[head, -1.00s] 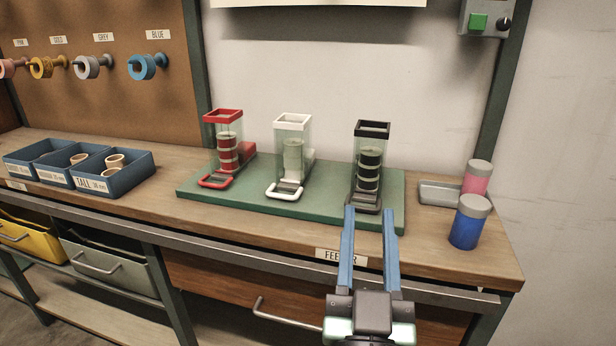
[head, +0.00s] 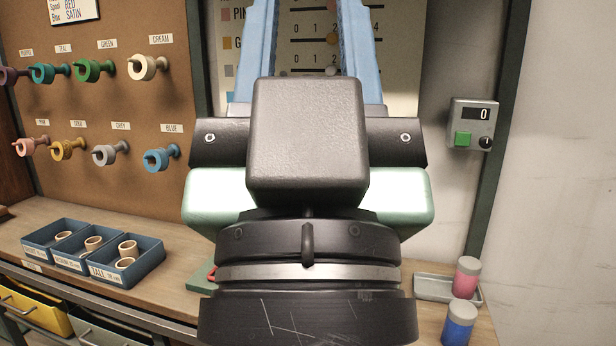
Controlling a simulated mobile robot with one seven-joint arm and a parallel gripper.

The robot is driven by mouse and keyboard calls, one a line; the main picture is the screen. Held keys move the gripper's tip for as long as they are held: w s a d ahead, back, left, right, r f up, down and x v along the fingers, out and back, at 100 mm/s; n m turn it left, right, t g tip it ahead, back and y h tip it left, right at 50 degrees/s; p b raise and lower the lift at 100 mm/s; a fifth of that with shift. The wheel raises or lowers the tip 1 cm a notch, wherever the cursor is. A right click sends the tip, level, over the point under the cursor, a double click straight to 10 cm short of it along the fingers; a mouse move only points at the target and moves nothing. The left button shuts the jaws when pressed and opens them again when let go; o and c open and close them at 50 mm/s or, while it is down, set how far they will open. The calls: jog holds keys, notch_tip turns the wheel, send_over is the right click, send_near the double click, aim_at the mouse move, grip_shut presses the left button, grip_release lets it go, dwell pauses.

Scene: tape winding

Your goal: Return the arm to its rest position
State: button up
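My gripper (head: 308,40) is raised close in front of the camera and fills the middle of the head view. Its two blue fingers point up and stand apart, with the wall chart showing between them. Nothing is seen between the fingers, but their tips run out past the top edge. My wrist and gripper body hide the middle of the bench and nearly all of the green feeder base (head: 202,280). Only its left end and a bit of red show.
Spool pegs hang on the brown board (head: 110,100) at left. Blue bins (head: 125,265) with tan cores stand on the bench. A pink jar (head: 467,280), a blue jar (head: 459,322) and a grey tray (head: 432,287) sit at right. A control box (head: 473,124) reads 0.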

notch_tip(320, 180, up, 24)
jog(key=p, duration=2.1)
jog(key=shift+p, duration=0.35)
